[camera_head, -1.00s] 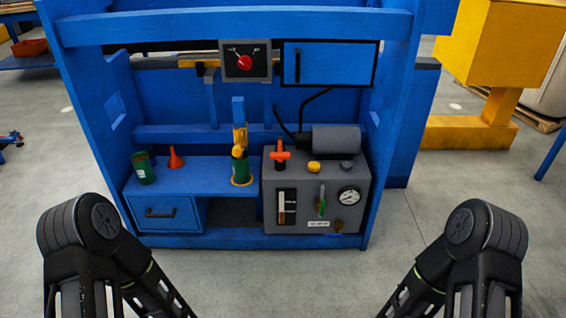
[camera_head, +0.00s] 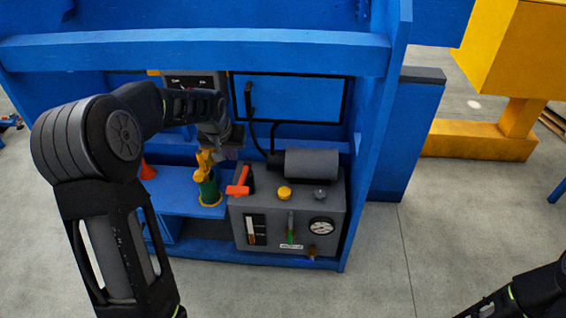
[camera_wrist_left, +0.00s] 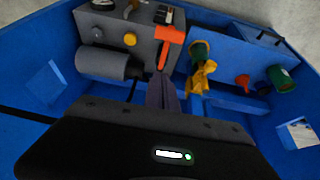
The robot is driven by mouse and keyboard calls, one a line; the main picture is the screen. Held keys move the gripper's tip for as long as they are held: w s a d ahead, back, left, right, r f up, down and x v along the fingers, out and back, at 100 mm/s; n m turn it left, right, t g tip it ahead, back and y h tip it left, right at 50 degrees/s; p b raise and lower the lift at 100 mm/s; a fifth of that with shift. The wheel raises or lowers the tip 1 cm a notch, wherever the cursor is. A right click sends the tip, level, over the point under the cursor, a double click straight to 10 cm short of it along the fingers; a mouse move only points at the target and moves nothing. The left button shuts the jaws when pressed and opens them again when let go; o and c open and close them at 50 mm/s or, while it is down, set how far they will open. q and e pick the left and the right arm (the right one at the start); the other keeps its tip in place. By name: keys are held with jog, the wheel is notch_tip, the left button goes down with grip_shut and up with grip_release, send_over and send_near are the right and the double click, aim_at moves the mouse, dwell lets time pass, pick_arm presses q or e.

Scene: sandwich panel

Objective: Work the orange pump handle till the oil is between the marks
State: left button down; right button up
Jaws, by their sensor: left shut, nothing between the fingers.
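The orange pump handle (camera_head: 239,183) is on top of the grey pump unit (camera_head: 300,210). It looks tilted, and it also shows in the left wrist view (camera_wrist_left: 168,38). My left gripper (camera_head: 226,151) is shut and empty, just above and behind the handle. In the left wrist view its closed fingers (camera_wrist_left: 162,88) point toward the orange handle; I cannot tell whether they touch it. The oil gauge (camera_head: 251,229) on the front of the unit shows brown in its lower part and white above; its marks are too small to read. My right gripper is outside the views.
A green can with a yellow part (camera_head: 208,186) stands left of the unit, close to my left gripper. A yellow knob (camera_head: 285,193), a grey cylinder (camera_head: 312,163) and a dial gauge (camera_head: 321,227) are on the unit. A blue frame beam (camera_head: 200,52) crosses above.

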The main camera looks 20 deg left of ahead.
aim_at(238, 188)
pick_arm(q)
jog(key=shift+s+d+f+g, duration=0.1)
jog(key=shift+s+f+g, duration=0.05)
jog(key=shift+s+g, duration=0.25)
jog(key=shift+s+d+f+g, duration=0.1)
jog(key=shift+s+g, duration=0.3)
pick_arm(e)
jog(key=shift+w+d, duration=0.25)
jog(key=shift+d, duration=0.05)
pick_arm(q)
jog(key=x, duration=0.9)
jog(key=s+x, duration=0.1)
jog(key=x, duration=0.3)
jog(key=shift+w+d+f, duration=0.1)
jog(key=shift+d+f, duration=0.05)
jog(key=shift+f, duration=0.4)
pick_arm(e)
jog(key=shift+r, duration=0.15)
